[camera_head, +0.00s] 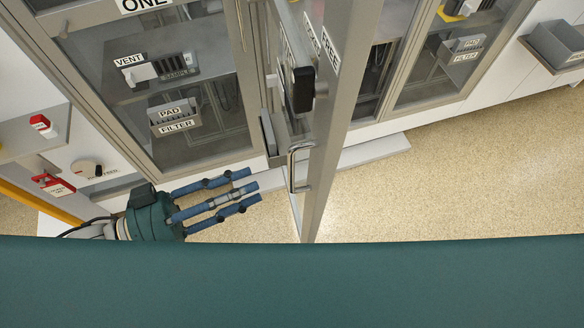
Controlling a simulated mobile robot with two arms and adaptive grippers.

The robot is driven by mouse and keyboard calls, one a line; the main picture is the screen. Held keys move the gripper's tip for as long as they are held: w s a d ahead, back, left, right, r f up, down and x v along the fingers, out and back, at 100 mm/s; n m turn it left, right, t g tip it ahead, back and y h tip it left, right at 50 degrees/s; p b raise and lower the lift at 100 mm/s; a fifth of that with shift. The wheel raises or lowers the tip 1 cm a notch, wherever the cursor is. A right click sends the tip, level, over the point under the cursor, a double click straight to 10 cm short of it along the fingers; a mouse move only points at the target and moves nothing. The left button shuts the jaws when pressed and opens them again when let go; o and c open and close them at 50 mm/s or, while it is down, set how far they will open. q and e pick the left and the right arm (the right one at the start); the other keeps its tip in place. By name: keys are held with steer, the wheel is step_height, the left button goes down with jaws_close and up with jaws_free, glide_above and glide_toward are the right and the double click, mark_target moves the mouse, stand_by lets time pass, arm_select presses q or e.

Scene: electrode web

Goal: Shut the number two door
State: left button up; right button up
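A grey framed door (325,130) stands swung open in the middle of the view, seen nearly edge-on, between the bay labelled ONE and a glazed bay to the right. No number two label is readable on it. Its metal bar handle (292,168) is on the side toward my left gripper. My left gripper (250,190) has its blue fingers stretched out and apart, pointing right at the door. It is empty, a short way left of the handle and apart from it. My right gripper is out of view.
The glazed door labelled ONE (245,70) looks shut, with VENT and PAD FILTER boxes behind it. A grey ledge (365,152) runs low along the cabinet. A red-tagged panel with a dial (85,168) is at left. Speckled floor (450,185) to the right is clear.

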mark_target(290, 170)
arm_select(q)
steer(key=p+x, duration=0.2)
steer(key=x, duration=0.7)
steer(key=shift+w+r, duration=0.1)
steer(key=shift+w, duration=0.1)
steer(key=shift+w+d, duration=0.1)
steer(key=shift+d, duration=0.35)
steer(key=shift+c, duration=0.2)
jaws_close()
